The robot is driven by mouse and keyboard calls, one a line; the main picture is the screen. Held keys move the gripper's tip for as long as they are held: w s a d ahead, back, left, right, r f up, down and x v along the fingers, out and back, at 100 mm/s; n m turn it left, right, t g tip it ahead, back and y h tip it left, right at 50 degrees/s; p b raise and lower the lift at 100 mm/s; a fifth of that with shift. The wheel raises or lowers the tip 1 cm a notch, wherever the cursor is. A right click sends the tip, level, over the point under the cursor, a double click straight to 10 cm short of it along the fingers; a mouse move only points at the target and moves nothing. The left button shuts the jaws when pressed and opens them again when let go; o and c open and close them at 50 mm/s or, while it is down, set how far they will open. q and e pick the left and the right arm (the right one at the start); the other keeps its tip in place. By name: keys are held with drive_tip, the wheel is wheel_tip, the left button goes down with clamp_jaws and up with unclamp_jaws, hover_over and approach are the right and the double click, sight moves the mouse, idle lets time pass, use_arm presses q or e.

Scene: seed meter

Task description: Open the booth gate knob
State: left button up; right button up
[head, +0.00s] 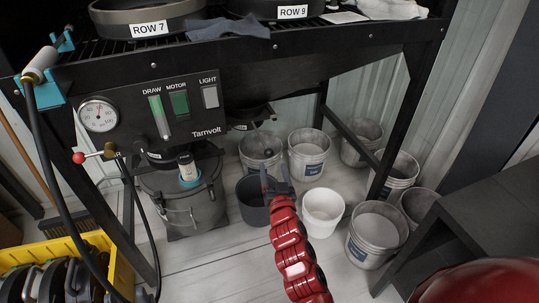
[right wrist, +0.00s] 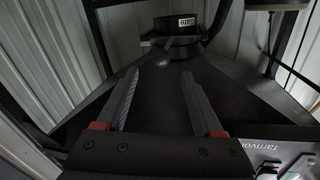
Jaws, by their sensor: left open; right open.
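The gate knob (head: 268,153) is a small dark ball below the black hopper (head: 250,117), under the bench. In the right wrist view the knob (right wrist: 163,61) is a grey ball beyond the fingertips, roughly in line with the gap between them, below the label (right wrist: 187,22) on the dark outlet. My right gripper (head: 277,184), on the red arm, is open and empty, its fingers pointing toward the knob without touching it.
Several buckets, such as a white one (head: 322,212) and a dark one (head: 252,205), stand below the hopper. The bench frame (head: 320,55) and control panel (head: 180,108) are above. A grey canister (head: 180,208) and yellow crate (head: 60,250) are at left.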

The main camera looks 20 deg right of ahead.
sight(270, 156)
drive_tip(key=w, duration=0.2)
drive_tip(key=w+d, duration=0.1)
drive_tip(key=w, duration=0.2)
drive_tip(key=w+b, duration=0.1)
drive_tip(key=w, duration=0.2)
drive_tip(key=shift+w+d, duration=0.1)
drive_tip(key=shift+d, duration=0.05)
clamp_jaws()
idle(1.1)
